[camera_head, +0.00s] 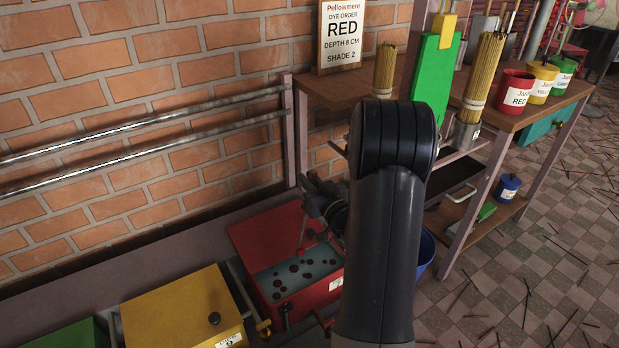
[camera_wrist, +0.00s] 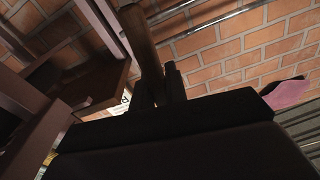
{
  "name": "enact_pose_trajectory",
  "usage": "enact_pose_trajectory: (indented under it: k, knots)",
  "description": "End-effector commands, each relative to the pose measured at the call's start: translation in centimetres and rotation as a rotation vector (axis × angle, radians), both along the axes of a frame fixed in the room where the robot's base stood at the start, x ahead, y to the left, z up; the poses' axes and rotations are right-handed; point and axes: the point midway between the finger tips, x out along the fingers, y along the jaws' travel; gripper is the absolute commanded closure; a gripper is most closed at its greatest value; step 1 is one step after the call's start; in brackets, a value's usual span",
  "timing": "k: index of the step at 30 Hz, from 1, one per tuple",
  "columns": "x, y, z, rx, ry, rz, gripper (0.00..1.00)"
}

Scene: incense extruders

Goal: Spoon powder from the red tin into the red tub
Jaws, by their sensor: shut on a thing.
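The red tub (camera_head: 318,297) stands open against the brick wall in the head view. Grey-blue liquid fills it, with several dark red clumps on the surface. My gripper (camera_head: 312,205) is above the tub's back right part, partly hidden by my arm. In the wrist view my gripper (camera_wrist: 160,92) is shut on a brown handle (camera_wrist: 141,42), which looks like the spoon's. A thin stem (camera_head: 302,232) points down from the gripper over the liquid. The spoon's bowl is not clear, nor whether it holds powder. The red tin (camera_head: 515,92) stands on the bench at right.
A yellow lidded tub (camera_head: 175,308) and a green tub (camera_head: 68,334) stand left of the red one. Yellow (camera_head: 541,80) and green (camera_head: 562,72) tins stand beside the red tin. A sign (camera_head: 341,35) reads RED, depth 8 cm, shade 2. Sticks litter the floor.

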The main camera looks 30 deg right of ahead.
Motion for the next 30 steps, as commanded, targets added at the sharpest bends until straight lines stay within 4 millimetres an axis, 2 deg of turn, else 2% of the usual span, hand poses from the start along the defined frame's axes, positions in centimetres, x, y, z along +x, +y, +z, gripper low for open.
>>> enact_pose_trajectory:
  k: [1, 18, 30]
  knots:
    - [0.0, 0.0, -1.1, 0.001, 0.000, 0.000, 1.00]
    - [0.0, 0.0, -7.9, 0.001, 0.000, 0.000, 1.00]
    - [0.0, 0.0, -10.9, 0.000, 0.001, 0.001, 1.00]
